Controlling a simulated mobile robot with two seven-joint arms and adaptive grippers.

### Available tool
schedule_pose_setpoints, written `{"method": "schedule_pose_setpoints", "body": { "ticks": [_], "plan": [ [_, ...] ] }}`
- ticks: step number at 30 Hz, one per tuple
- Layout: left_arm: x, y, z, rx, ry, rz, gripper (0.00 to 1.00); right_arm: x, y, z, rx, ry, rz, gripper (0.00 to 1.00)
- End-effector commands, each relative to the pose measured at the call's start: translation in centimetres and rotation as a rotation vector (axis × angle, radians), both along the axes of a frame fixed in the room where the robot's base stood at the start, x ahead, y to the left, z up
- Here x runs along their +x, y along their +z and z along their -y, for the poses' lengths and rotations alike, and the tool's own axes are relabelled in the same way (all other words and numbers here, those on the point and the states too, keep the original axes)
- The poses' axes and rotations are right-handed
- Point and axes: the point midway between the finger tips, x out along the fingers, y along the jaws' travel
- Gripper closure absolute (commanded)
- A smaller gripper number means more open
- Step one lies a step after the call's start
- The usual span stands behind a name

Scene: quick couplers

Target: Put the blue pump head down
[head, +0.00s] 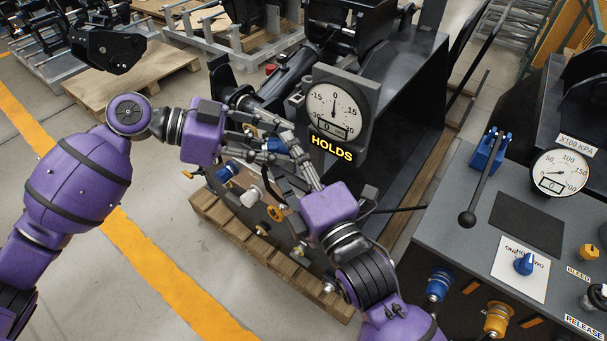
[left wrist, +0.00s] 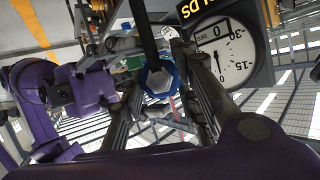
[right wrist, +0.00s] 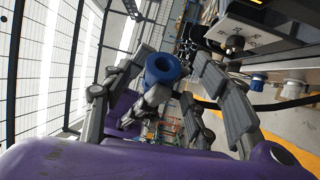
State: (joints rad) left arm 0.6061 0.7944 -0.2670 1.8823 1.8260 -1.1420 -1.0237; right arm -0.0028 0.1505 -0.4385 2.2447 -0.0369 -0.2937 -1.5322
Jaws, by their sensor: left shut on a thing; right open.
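The blue pump head (head: 275,146) is held above the pallet machine, left of its dial gauge. My left gripper (head: 280,143) is shut on it. In the left wrist view the pump head (left wrist: 161,82) shows as a blue hexagonal end with a pale centre, between the fingers, with a black hose or rod in front of it. My right gripper (head: 296,153) is open, close beside it. In the right wrist view the pump head (right wrist: 162,69) is a blue cylinder with a dark bore, between the spread fingers. Whether those fingers touch it, I cannot tell.
The dial gauge (head: 338,103) stands behind the grippers over a sign reading HOLDS (head: 332,148). Blue (head: 226,172) and orange (head: 277,212) couplings sit on the machine below. A console (head: 450,215) with a lever, knob and second gauge (head: 560,172) is at right. Open floor lies left.

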Motion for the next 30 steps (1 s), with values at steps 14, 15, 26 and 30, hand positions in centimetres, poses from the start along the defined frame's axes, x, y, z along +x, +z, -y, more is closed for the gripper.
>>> {"method": "schedule_pose_setpoints", "body": {
  "ticks": [14,15,26,30],
  "plan": [
    [0.01,0.04,0.02,-0.001,0.000,0.000,1.00,1.16,0.17,-0.59,0.000,0.000,0.000,0.47],
    [0.01,0.04,0.02,-0.001,0.000,0.000,1.00,1.16,0.16,-0.59,0.000,0.000,0.000,0.53],
    [0.01,0.00,0.00,0.000,0.000,0.000,0.68,1.13,0.25,-0.59,0.002,0.000,0.001,1.00],
    [0.00,-0.01,0.00,0.000,0.000,0.000,0.50,1.13,0.25,-0.59,0.002,0.000,0.001,1.00]
  ]
}}
